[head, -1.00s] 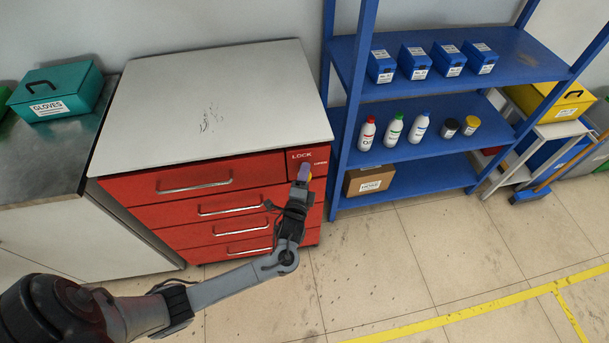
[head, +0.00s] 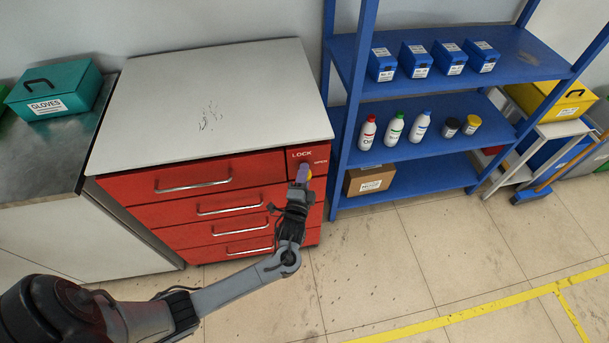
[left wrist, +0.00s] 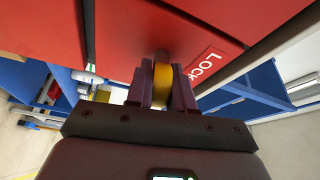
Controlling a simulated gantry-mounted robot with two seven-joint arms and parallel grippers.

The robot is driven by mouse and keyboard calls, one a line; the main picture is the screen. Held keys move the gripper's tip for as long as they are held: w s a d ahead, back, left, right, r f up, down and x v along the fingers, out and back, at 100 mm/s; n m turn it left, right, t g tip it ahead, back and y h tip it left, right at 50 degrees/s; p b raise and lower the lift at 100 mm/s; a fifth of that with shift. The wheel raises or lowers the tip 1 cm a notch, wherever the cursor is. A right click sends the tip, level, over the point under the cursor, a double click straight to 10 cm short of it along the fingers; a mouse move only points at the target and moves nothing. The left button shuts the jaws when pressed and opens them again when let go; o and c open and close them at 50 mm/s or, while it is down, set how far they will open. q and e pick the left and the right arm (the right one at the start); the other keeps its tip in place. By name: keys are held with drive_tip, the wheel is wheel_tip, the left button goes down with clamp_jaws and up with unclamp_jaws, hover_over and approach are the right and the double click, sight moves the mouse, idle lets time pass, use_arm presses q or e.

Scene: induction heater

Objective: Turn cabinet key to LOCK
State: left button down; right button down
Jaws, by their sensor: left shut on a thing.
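The red cabinet (head: 190,207) has its key panel at the upper right of its front, with the words LOCK (head: 302,154) and OPEN (head: 321,163) on it. My left gripper (head: 303,175) is at this panel. In the left wrist view, my left gripper (left wrist: 162,90) is shut on the yellow key (left wrist: 162,84), which sits between its fingers against the red front. The LOCK label (left wrist: 207,66) shows just right of the fingers there. In the head view the gripper mostly hides the key. My right gripper is in neither view.
A blue shelf (head: 420,160) with bottles and blue boxes stands close to the right of the cabinet. A steel bench (head: 50,150) with a teal GLOVES box (head: 55,91) is at the left. The floor (head: 400,260) in front is clear.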

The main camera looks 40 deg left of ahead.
use_arm(q)
drive_tip(key=n+b, duration=0.1)
drive_tip(key=n, duration=0.1)
drive_tip(key=n+y+b, duration=0.1)
drive_tip(key=n, duration=0.1)
drive_tip(key=shift+f+t+y, duration=0.2)
drive_tip(key=shift+t+y, duration=0.1)
drive_tip(key=shift+t, duration=0.1)
drive_tip(key=n+y+b, duration=0.2)
drive_tip(key=n+b, duration=0.1)
drive_tip(key=n, duration=0.1)
drive_tip(key=shift+n, duration=0.3)
drive_tip(key=n+g+y+b, duration=0.1)
drive_tip(key=n+b, duration=0.1)
drive_tip(key=n, duration=0.1)
drive_tip(key=n+y+b, duration=0.1)
drive_tip(key=n, duration=0.2)
drive_tip(key=shift+n+g+y+b, duration=0.3)
drive_tip(key=shift+g+y+b, duration=0.05)
drive_tip(key=shift+g+y, duration=0.05)
drive_tip(key=shift+r+n+g+y+b, duration=0.15)
drive_tip(key=shift+n+g+y+b, duration=0.25)
drive_tip(key=shift+n, duration=0.7)
drive_tip(key=shift+n+y, duration=0.3)
drive_tip(key=c, duration=1.1)
unclamp_jaws()
drive_tip(key=shift+r, duration=0.1)
